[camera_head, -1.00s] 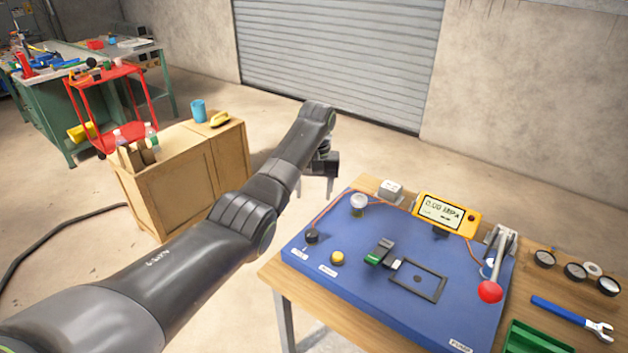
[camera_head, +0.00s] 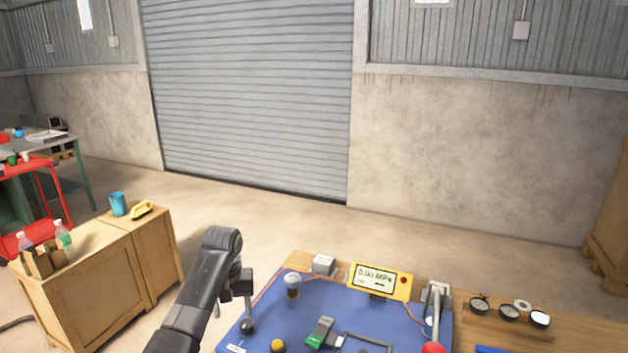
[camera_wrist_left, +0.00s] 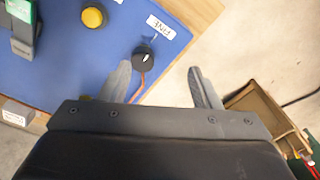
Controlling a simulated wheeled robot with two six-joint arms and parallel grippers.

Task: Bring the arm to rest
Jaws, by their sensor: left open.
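My left gripper (camera_head: 240,306) hangs by the left edge of the blue panel (camera_head: 262,318), beside a black knob (camera_head: 247,327). In the left wrist view the fingers of the left gripper (camera_wrist_left: 160,82) are spread apart with nothing between them. The black knob (camera_wrist_left: 143,57) labelled FINE shows beyond the fingertips. Bare floor shows beyond the right finger. My left arm comes in from the bottom of the head view. My right gripper is not in view.
The panel carries a yellow button (camera_head: 278,345), a yellow gauge (camera_head: 380,281) reading 0.00 MPa and a red-knobbed pump lever (camera_head: 433,348). A wooden cabinet (camera_head: 85,300) stands left of the arm. Open floor lies between the bench and the roller shutter (camera_head: 250,100).

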